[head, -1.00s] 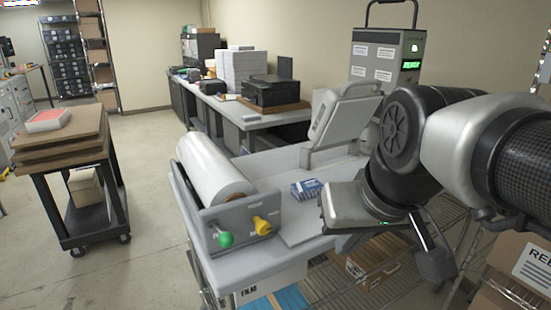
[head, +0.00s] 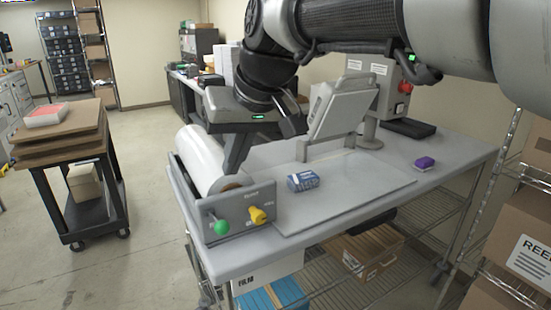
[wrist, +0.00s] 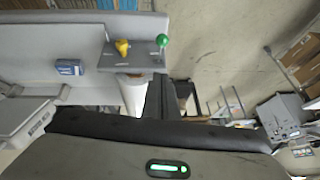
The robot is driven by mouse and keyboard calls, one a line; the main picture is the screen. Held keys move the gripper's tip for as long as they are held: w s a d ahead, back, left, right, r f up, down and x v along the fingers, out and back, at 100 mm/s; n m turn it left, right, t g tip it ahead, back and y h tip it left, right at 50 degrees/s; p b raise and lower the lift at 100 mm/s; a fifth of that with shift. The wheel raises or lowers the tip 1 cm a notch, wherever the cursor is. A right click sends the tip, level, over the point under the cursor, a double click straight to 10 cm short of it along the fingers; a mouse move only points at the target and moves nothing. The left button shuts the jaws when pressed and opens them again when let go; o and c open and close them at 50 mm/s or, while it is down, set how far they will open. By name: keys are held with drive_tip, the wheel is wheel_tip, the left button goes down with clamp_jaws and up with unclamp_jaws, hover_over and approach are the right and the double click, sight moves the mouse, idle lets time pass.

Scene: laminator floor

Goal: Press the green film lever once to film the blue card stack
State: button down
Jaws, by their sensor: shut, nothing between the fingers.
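The green film lever (head: 222,227) is a round green knob on the grey front panel of the film unit, left of a yellow knob (head: 258,215). It also shows in the wrist view (wrist: 163,41). The blue card stack (head: 303,181) lies on the bench right of the panel, and in the wrist view (wrist: 70,67) at the left. My gripper (head: 232,168) is shut and empty, pointing down near the white film roll (head: 198,157), behind and above the green lever and apart from it. Its dark fingers (wrist: 154,98) partly cover the wrist view.
A tilted grey machine part (head: 345,108) stands behind the card stack. A purple block (head: 425,163) lies on the bench's right side. A cart with brown boards (head: 60,143) stands left, with open floor between it and the bench. Cardboard boxes (head: 525,235) stand at the right.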

hover_over(226, 225)
drive_tip(key=w, duration=0.1)
wheel_tip(226, 225, down, 9)
drive_tip(key=shift+w+a+r, duration=0.1)
drive_tip(key=shift+r, duration=0.1)
drive_tip(key=shift+s+f, duration=0.2)
drive_tip(key=shift+f, duration=0.35)
drive_tip(key=shift+s+f, duration=0.2)
drive_tip(key=shift+f, duration=0.35)
drive_tip(key=shift+s+f, duration=0.2)
drive_tip(key=shift+f, duration=0.5)
drive_tip(key=shift+f, duration=0.1)
